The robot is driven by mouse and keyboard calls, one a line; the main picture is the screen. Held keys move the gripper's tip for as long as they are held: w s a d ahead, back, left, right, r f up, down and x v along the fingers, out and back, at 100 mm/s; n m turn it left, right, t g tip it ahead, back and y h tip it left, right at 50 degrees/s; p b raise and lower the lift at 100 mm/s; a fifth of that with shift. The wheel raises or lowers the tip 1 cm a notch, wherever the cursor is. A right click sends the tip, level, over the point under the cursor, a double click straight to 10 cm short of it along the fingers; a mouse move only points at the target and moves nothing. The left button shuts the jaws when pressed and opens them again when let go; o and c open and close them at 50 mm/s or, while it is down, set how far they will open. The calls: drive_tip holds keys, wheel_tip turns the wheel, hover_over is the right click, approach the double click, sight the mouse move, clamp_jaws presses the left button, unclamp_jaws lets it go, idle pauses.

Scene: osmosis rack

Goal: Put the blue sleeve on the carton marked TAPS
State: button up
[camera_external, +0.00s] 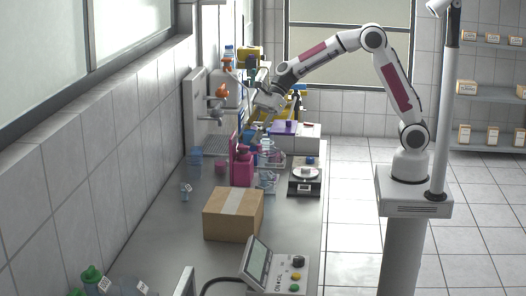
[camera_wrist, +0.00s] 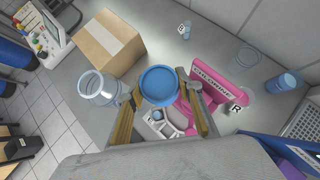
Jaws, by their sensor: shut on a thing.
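My gripper (camera_wrist: 158,88) is shut on a round blue thing, seen end-on in the wrist view, which I take to be the blue sleeve (camera_wrist: 158,84). In the external view my gripper (camera_external: 258,117) hangs above the far part of the bench, and the held thing is too small there to make out. No carton can be read as TAPS. A plain brown taped carton (camera_external: 233,215) stands on the near bench and also shows in the wrist view (camera_wrist: 103,42). Small labelled cartons (camera_external: 466,88) stand on the right shelves, their words unclear.
A pink bottle (camera_external: 242,168) and a balance (camera_external: 305,176) stand behind the brown carton. Blue beakers (camera_external: 195,157) are near the wall. A meter (camera_external: 271,271) is at the front. A glass jar (camera_wrist: 97,86) shows in the wrist view. Bare bench lies left of the carton.

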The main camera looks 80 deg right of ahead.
drive_tip(key=shift+a, duration=0.1)
drive_tip(key=w+a, duration=0.2)
drive_tip(key=a, duration=1.1)
wheel_tip(320, 180, up, 2)
hover_over(227, 203)
drive_tip(key=s+d, duration=0.2)
drive_tip(key=shift+w+d+r+n+g, duration=0.1)
drive_tip(key=shift+r+n+g, duration=0.05)
drive_tip(key=shift+n+g, duration=0.2)
drive_tip(key=shift+f, duration=3.1)
drive_tip(key=shift+f, duration=0.15)
drive_tip(key=shift+f, duration=1.75)
drive_tip(key=shift+f, duration=0.1)
